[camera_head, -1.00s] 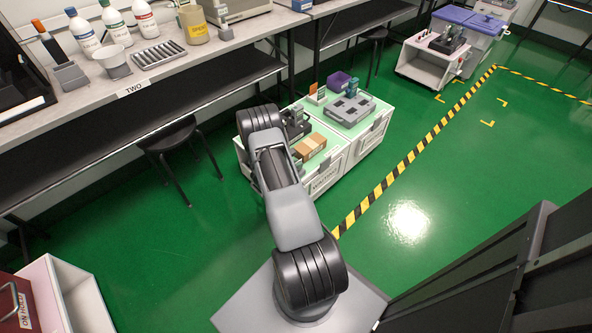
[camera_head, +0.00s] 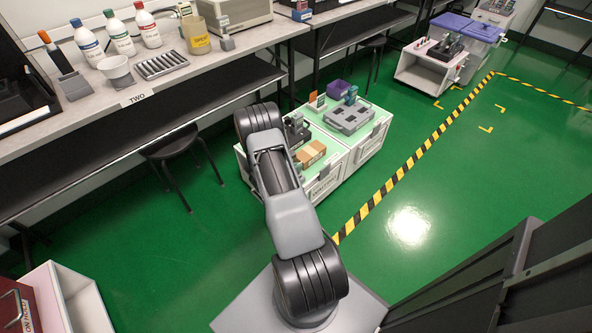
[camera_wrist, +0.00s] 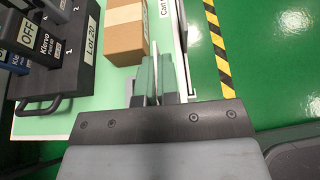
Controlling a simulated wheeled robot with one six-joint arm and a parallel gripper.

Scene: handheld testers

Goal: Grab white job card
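In the wrist view my gripper (camera_wrist: 155,80) reaches over the pale green cart top, with its two narrow fingers close together. A thin white edge (camera_wrist: 153,72), which looks like the white job card seen edge-on, stands between the fingers. I cannot tell whether both fingers touch it. A brown cardboard box (camera_wrist: 125,32) lies just beyond and left of the fingers. In the head view my arm hides the gripper and the card; the box (camera_head: 309,154) shows on the cart (camera_head: 325,190).
A dark tester rack (camera_wrist: 70,60) with a handle and a "Lot 20" label stands left of the box. A grey tray (camera_head: 348,117) sits on the neighbouring cart top. A workbench (camera_head: 190,75) runs along the back, with a stool (camera_head: 172,145) below. Green floor (camera_head: 440,190) is clear at right.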

